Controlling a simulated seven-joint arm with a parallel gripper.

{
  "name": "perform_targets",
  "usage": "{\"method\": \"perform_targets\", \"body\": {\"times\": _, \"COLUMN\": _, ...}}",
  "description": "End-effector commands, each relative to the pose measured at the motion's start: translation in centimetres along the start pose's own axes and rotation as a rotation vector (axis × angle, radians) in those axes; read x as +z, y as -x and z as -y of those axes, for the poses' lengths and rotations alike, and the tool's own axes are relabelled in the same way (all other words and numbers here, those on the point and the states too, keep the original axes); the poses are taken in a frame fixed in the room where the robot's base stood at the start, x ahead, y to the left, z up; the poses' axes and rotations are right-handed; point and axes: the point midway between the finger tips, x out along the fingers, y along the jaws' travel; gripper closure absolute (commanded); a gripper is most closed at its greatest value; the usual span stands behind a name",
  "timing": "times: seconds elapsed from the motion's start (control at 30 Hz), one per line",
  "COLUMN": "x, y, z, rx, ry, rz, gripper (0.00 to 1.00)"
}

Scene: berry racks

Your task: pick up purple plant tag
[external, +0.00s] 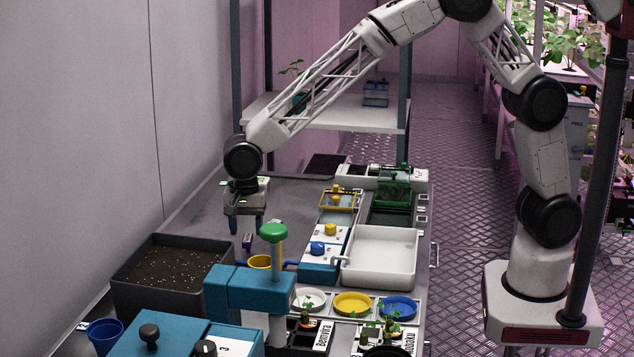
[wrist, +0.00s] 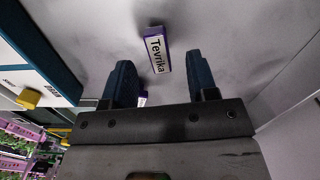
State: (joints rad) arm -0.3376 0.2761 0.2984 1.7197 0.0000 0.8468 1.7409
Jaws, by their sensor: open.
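A purple plant tag (wrist: 157,50) with a white label reading "Tevrika" lies on the grey surface in the wrist view, just beyond and roughly between my fingertips. A second small purple and white piece (wrist: 142,97) shows between the fingers, mostly hidden by my gripper. My gripper (wrist: 160,72) is open and empty, with its two blue fingers apart. In the external view my gripper (external: 247,227) points down over the grey bench, and a small purple piece (external: 247,241) shows just below it. Whether the fingers touch it cannot be told.
A dark soil tray (external: 130,281) stands to the left front. A blue device with a green knob (external: 273,232) and a yellow cup (external: 260,262) are close in front. A white basin (external: 411,263) is at right. The bench behind and left of my gripper is mostly clear.

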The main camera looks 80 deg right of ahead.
Motion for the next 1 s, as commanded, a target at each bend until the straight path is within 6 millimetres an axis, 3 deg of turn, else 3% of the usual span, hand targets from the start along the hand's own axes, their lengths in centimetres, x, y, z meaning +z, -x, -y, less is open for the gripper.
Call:
{"method": "perform_targets", "body": {"times": 0.4, "x": 0.0, "y": -4.2, "z": -0.1, "rx": 0.004, "ry": 0.000, "rz": 0.001, "gripper": 0.47}}
{"method": "perform_targets", "body": {"times": 1.0, "x": 0.0, "y": -4.3, "z": -0.1, "rx": 0.003, "ry": 0.000, "rz": 0.002, "gripper": 0.47}}
